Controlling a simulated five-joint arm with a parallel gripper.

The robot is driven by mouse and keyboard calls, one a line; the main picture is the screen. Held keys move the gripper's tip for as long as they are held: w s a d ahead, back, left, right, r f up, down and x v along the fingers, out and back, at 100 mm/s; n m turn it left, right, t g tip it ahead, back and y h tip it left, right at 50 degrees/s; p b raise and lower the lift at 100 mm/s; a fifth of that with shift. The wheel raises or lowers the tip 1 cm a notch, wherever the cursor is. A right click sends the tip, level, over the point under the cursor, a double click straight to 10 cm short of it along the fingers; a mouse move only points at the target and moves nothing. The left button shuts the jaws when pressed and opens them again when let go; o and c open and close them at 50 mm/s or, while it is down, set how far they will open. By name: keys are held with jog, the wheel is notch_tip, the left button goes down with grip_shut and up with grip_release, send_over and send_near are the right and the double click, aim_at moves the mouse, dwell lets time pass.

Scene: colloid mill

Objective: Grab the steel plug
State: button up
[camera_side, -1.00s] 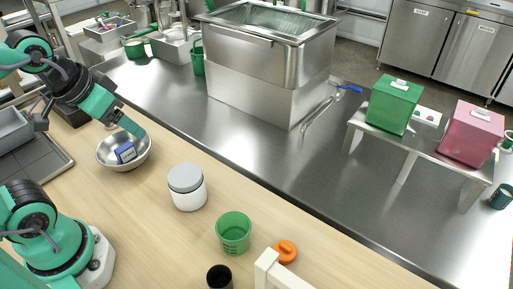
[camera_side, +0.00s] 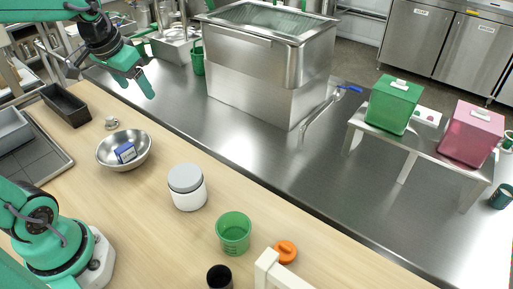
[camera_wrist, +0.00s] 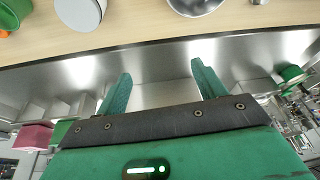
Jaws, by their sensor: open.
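A small steel piece (camera_side: 111,122), which looks like the steel plug, stands on the wooden table just behind the metal bowl. A small metal piece (camera_wrist: 258,2), probably the same, shows at the top edge of the wrist view, cut off. My gripper (camera_side: 136,86) is raised beyond it, over the steel counter, to its upper right in the side view. In the wrist view my gripper (camera_wrist: 160,70) is open, with nothing between its fingers.
A white jar (camera_side: 187,193), green cup (camera_side: 233,237) and orange piece (camera_side: 285,251) stand nearer. A black tray (camera_side: 65,106) lies left. A large steel tank (camera_side: 265,90) stands on the counter.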

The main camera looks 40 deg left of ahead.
jog(key=w+a+f+n+g, duration=0.15)
jog(key=w+a, duration=0.25)
jog(key=a, duration=0.4)
jog(key=n+g+h, duration=0.1)
jog(key=n+g, duration=0.1)
send_over(109, 118)
jog(key=f, duration=1.5)
jog(key=shift+w+d+f, duration=0.15)
jog(key=shift+w+f, duration=0.15)
jog(key=shift+f, duration=0.1)
jog(key=shift+s+a+f, duration=0.1)
jog(key=shift+a+f, duration=0.1)
jog(key=shift+s+f, duration=0.1)
jog(key=shift+f, duration=3.8)
jog(key=c, duration=1.1)
jog(key=shift+r, duration=0.2)
